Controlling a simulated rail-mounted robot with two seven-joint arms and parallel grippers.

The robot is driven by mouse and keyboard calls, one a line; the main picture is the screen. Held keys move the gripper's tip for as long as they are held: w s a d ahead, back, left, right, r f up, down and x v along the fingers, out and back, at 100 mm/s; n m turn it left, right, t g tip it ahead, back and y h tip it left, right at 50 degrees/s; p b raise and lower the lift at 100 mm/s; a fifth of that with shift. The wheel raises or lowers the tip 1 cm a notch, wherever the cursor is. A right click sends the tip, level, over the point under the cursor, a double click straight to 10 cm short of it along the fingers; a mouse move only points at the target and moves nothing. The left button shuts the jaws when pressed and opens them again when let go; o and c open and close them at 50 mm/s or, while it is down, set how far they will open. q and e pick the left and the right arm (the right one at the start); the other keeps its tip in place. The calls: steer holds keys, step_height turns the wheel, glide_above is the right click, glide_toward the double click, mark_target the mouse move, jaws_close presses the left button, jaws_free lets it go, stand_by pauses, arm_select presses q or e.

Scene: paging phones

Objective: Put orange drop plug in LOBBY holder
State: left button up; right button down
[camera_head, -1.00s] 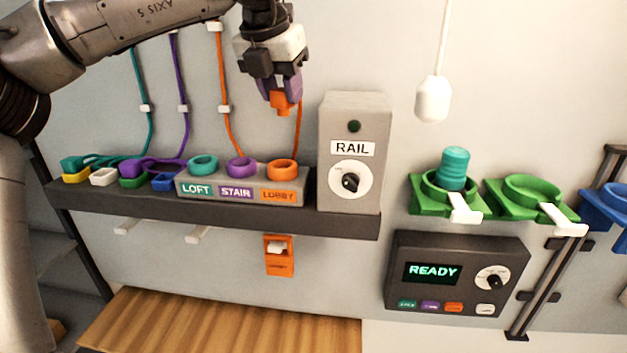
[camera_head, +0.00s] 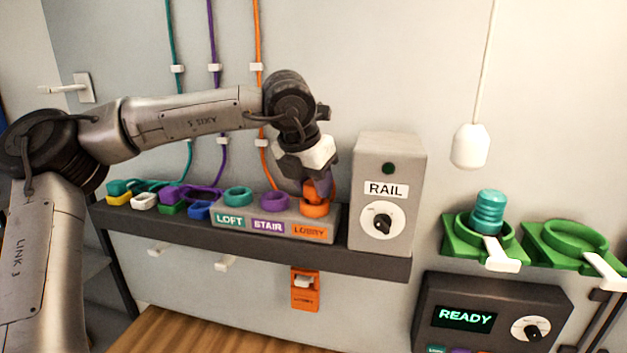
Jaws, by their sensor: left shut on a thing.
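My left gripper (camera_head: 316,182) is shut on the orange drop plug (camera_head: 321,188), directly over the LOBBY holder. The plug points down at the orange ring of the LOBBY holder (camera_head: 315,209); its lower end is at or in the ring, and I cannot tell how deep. My fingers hide most of the plug. The orange cord (camera_head: 262,150) runs down the wall behind my arm. The LOBBY label is orange, at the right end of the grey holder block (camera_head: 250,238). My right gripper is not in view.
The teal LOFT ring (camera_head: 237,197) and purple STAIR ring (camera_head: 272,201) stand left of LOBBY. The grey RAIL box (camera_head: 400,165) stands close on the right. A white pull (camera_head: 469,148) hangs right. Green cup holders (camera_head: 562,245) are farther right.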

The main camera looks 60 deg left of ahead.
arm_select(q)
steer(key=shift+f, duration=0.15)
steer(key=shift+f+b, duration=0.3)
steer(key=shift+b, duration=0.15)
steer(key=o, duration=0.9)
steer(key=shift+r, duration=0.15)
steer(key=shift+r+p, duration=0.5)
steer(key=shift+p, duration=0.05)
steer(key=b+v, duration=0.1)
steer(key=v, duration=1)
steer(key=shift+s+d+r+b, duration=0.1)
steer(key=shift+s+r+b, duration=0.15)
steer(key=shift+b, duration=0.1)
